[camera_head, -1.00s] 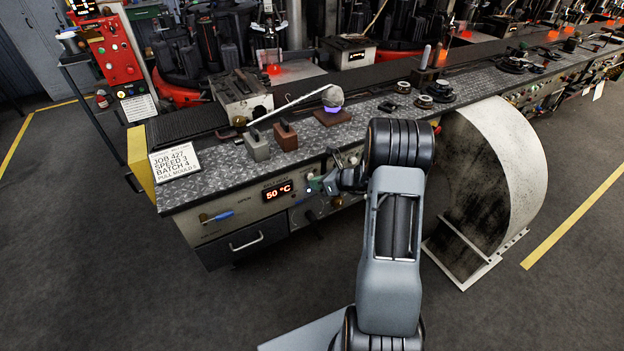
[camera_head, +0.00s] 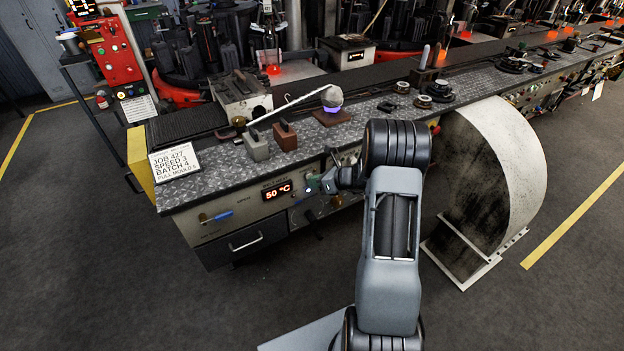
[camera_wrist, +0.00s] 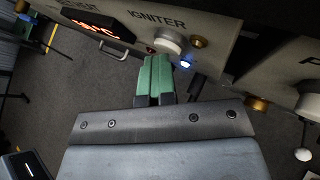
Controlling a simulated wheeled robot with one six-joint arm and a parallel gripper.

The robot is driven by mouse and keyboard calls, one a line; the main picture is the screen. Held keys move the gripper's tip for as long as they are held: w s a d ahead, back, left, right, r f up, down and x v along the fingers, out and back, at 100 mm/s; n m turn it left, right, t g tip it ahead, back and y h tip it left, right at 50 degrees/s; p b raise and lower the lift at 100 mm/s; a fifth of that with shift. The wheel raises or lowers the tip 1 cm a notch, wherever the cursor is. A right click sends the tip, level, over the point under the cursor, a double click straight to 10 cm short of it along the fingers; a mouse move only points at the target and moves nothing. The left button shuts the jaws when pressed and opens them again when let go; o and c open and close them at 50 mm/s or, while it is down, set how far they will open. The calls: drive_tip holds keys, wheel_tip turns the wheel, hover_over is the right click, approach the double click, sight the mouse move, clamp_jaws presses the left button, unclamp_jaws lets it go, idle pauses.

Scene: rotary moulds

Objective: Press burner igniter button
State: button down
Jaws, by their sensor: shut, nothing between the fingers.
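The igniter button is a round pale knob (camera_wrist: 170,41) under the word IGNITER on the panel, at the upper middle of the wrist view. My gripper (camera_wrist: 157,60) has green fingertips pressed together with nothing between them. In the wrist view the tips end right at the button's lower left edge; I cannot tell whether they touch it. In the head view my gripper (camera_head: 319,184) is at the front panel, just right of the 50 °C display, and the button is hard to make out there.
A blue-white lamp (camera_wrist: 185,64) glows beside the button, with a brass fitting (camera_wrist: 199,42) to its right. The red-lit temperature display (camera_head: 277,191) is left of my gripper. A drawer with a handle (camera_head: 246,242) is lower left. A large curved guard (camera_head: 500,180) stands to the right.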

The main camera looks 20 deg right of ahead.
drive_tip(key=shift+s+r, duration=0.1)
idle(0.5)
drive_tip(key=s, duration=0.6)
drive_tip(key=shift+d, duration=0.35)
drive_tip(key=s+a+r+n+g+h+p, duration=0.1)
drive_tip(key=s+a+n+g, duration=0.25)
drive_tip(key=s+n, duration=0.3)
drive_tip(key=s+a+r+n+g+h, duration=0.1)
drive_tip(key=s+a+r+n+g, duration=0.1)
drive_tip(key=s+n+g, duration=0.45)
drive_tip(key=s+a+r+n+t+h+p, duration=0.2)
drive_tip(key=s+a+r+n+h, duration=0.1)
drive_tip(key=r+n, duration=0.5)
drive_tip(key=s+a+r+n+t+h+p, duration=0.1)
drive_tip(key=s+a+r+n+t+h, duration=0.1)
drive_tip(key=r+n, duration=0.7)
drive_tip(key=shift+s+a+r+t+h+p, duration=0.3)
drive_tip(key=shift+s+a+r+h+p, duration=0.15)
drive_tip(key=shift+s+a+h, duration=0.3)
